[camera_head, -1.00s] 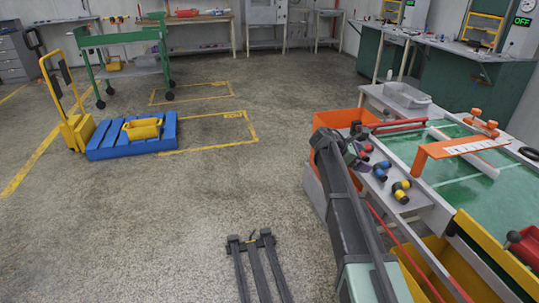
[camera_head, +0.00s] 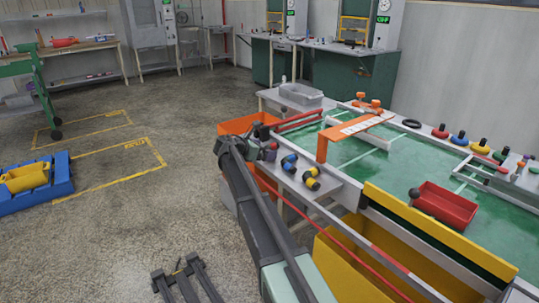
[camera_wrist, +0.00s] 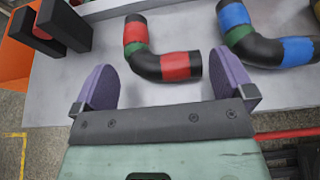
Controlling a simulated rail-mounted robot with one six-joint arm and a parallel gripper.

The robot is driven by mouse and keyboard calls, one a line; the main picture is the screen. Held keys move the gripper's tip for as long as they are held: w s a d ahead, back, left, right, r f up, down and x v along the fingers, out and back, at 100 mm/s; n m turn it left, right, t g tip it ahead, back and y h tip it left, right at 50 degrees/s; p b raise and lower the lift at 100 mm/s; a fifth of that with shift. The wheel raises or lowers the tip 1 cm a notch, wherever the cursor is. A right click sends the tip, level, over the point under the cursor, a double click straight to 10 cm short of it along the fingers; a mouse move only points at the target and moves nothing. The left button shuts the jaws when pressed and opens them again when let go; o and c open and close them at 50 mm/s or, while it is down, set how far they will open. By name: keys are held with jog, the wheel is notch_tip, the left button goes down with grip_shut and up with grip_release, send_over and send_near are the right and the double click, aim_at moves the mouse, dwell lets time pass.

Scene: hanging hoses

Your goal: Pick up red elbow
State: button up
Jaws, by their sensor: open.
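The red elbow (camera_wrist: 181,66) is a bent black hose piece with red bands near its ends and a green band. It lies on the light grey surface in the wrist view. My gripper (camera_wrist: 163,64) is open, with one purple finger on either side of the elbow's near part. The elbow's upper end extends beyond the fingertips. Neither finger visibly touches it, and the height gap is hard to judge. In the head view my gripper is over the table's left edge, and the red elbow is mostly hidden there.
A blue elbow (camera_wrist: 236,17) lies close to the right finger. A yellow elbow (camera_head: 312,179) lies farther right. Black uprights (camera_wrist: 64,22) and an orange bin (camera_head: 240,125) are on the left. A red tray (camera_head: 446,204) and orange bracket (camera_head: 345,132) stand on the green table.

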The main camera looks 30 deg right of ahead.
jog(key=shift+x, duration=1)
jog(key=shift+a, duration=0.1)
jog(key=c, duration=0.7)
jog(key=shift+o, duration=0.2)
